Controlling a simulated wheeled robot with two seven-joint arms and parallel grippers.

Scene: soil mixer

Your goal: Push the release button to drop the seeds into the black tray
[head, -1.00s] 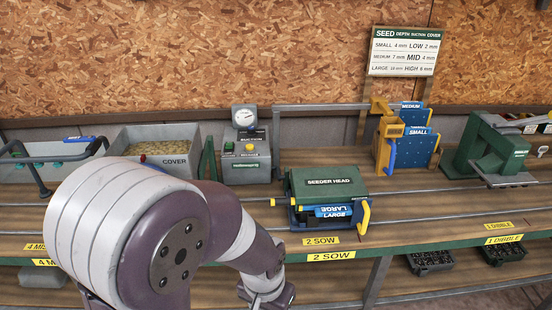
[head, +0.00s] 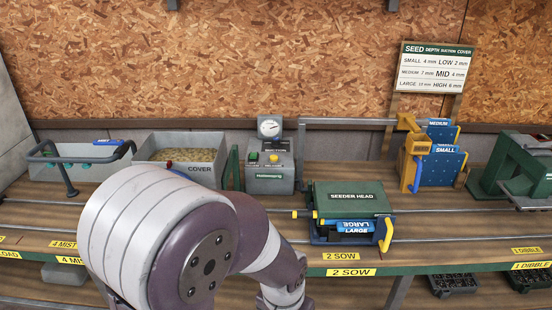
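A grey suction box (head: 270,179) with a round dial gauge (head: 269,127) stands at the back of the bench. A yellow button (head: 273,158) and a green button (head: 254,157) sit on its sloped face; the small label reads like RELEASE. My purple and white arm fills the lower left and leaves at the bottom edge. Neither gripper is in view.
A cover bin (head: 181,146) and a bin with a grey handle (head: 78,164) stand at the back left. Blue plates (head: 442,167) stand in a yellow rack, with a green press (head: 513,168) further right. Black trays (head: 455,283) lie on the lower shelf.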

